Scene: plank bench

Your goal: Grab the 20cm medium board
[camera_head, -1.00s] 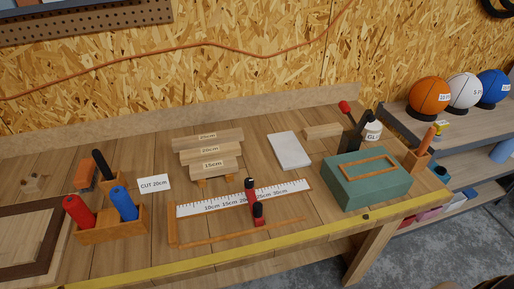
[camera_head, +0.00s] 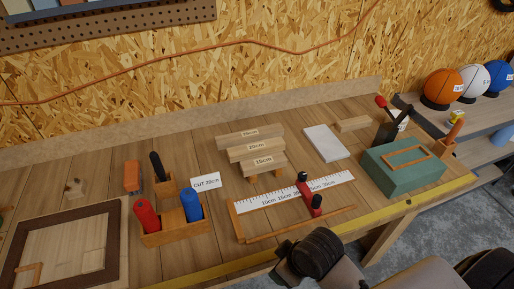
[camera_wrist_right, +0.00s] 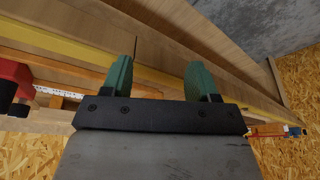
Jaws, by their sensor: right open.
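The 20cm board (camera_head: 256,149) is a pale wooden plank, the middle one of three labelled boards lying in a stepped row on a wooden rest near the back of the bench. The longer board (camera_head: 249,136) lies behind it and the 15cm board (camera_head: 263,162) in front. My right gripper shows in the right wrist view as two green fingertips (camera_wrist_right: 160,78), apart with nothing between them. In the head view my dark right arm parts are at the bottom, in front of the bench edge and well short of the boards; its fingertips are not clear there. My left gripper is not in view.
A ruler jig (camera_head: 258,203) with a red stop (camera_head: 305,192) lies between my right arm and the boards. A green box (camera_head: 402,170) stands right, a wooden holder (camera_head: 176,236) with red and blue handles left. A CUT 20cm card (camera_head: 205,181) stands beside the boards.

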